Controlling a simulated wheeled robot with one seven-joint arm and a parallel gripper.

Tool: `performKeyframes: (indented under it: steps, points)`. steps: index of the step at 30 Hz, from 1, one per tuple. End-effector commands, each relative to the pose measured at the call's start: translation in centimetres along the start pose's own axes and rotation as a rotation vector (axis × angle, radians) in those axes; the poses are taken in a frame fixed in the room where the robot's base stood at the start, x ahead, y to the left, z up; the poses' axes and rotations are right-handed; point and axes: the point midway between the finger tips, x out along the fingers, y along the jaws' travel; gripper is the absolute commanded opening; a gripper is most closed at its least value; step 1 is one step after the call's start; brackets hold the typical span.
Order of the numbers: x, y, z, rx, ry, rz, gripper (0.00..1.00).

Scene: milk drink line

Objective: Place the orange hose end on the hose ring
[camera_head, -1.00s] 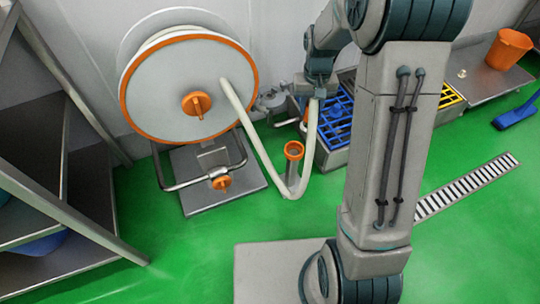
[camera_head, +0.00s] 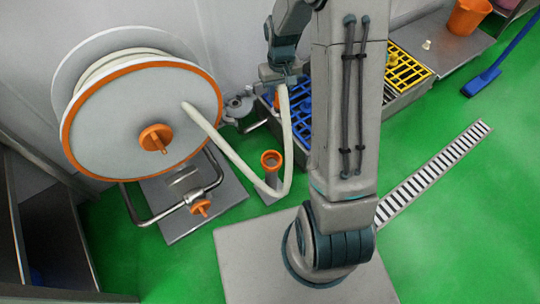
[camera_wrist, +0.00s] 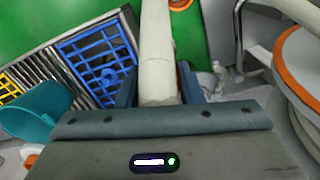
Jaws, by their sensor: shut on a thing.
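My gripper (camera_head: 284,82) is shut on the pale hose (camera_head: 287,125), near the back wall.
The reel (camera_head: 100,128) with its orange rim stands at left on a metal base. A blue grid (camera_head: 302,95) and a yellow grid (camera_head: 409,66) lie behind my arm. A teal cup (camera_wrist: 38,110) is at left in the wrist view.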

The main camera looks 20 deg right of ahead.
Motion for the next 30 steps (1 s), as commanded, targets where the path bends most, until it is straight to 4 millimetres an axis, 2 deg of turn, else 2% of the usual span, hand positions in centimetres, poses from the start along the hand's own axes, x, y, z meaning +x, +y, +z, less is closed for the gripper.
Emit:
performKeyframes:
  steps: [1, 6, 12, 15, 20, 30]
  points:
    - [0.9, 1.4, 1.0, -0.011, -0.006, -0.003, 0.03]
    - [4.2, 4.4, 4.1, -0.104, -0.005, -0.005, 0.03]
    - [7.4, 6.3, 8.1, -0.218, -0.003, -0.004, 0.03]
    - [8.3, 6.5, 9.0, -0.249, -0.002, -0.003, 0.03]
    - [9.8, 4.9, 8.9, -0.266, 0.000, -0.001, 0.03]
    - [13.9, -1.5, 7.2, -0.266, 0.000, 0.000, 0.03]
